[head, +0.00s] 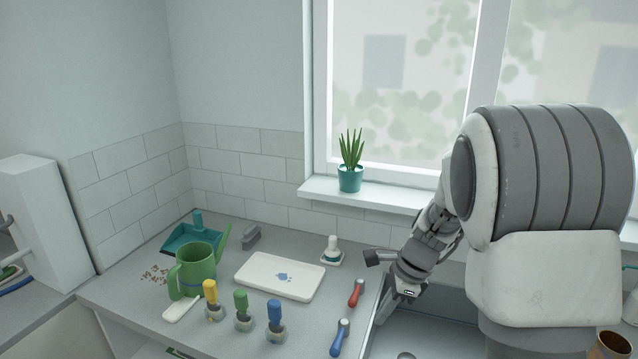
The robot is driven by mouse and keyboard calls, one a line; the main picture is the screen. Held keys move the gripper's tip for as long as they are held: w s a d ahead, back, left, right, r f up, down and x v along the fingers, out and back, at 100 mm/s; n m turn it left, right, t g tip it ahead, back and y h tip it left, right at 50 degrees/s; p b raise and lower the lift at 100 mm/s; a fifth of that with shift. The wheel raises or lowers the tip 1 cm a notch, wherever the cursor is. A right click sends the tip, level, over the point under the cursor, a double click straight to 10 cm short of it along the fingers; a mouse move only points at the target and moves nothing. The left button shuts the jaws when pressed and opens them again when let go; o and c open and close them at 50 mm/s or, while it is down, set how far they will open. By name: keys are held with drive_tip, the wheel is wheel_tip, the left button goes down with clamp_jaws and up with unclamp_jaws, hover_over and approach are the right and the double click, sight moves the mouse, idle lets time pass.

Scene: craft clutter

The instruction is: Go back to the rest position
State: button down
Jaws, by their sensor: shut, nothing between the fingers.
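My arm comes in from the right side of the head view and bends down over the right end of the counter (135,299). My gripper (374,257) is at its end, to the right of the stamp-like tool with a white knob (332,251). It is shut and empty. It is apart from the objects on the counter, and its fingers show only small.
On the counter are a white tray (258,287), green watering can (202,268), teal dustpan (179,239), grey block (251,238), several coloured-handled tools (241,305), a red-handled tool (356,292) and a blue one (340,338). A potted plant (350,178) stands on the sill.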

drive_tip(key=s+r+n+t+h, duration=0.1)
drive_tip(key=s+r+n+t, duration=0.1)
drive_tip(key=s+r+n, duration=0.6)
drive_tip(key=s+r+n+t+h, duration=0.2)
drive_tip(key=s+r+n, duration=0.6)
drive_tip(key=s+n, duration=0.3)
drive_tip(key=shift+s+a+n, duration=0.3)
drive_tip(key=shift+s+a, duration=0.1)
drive_tip(key=shift+s, duration=1.3)
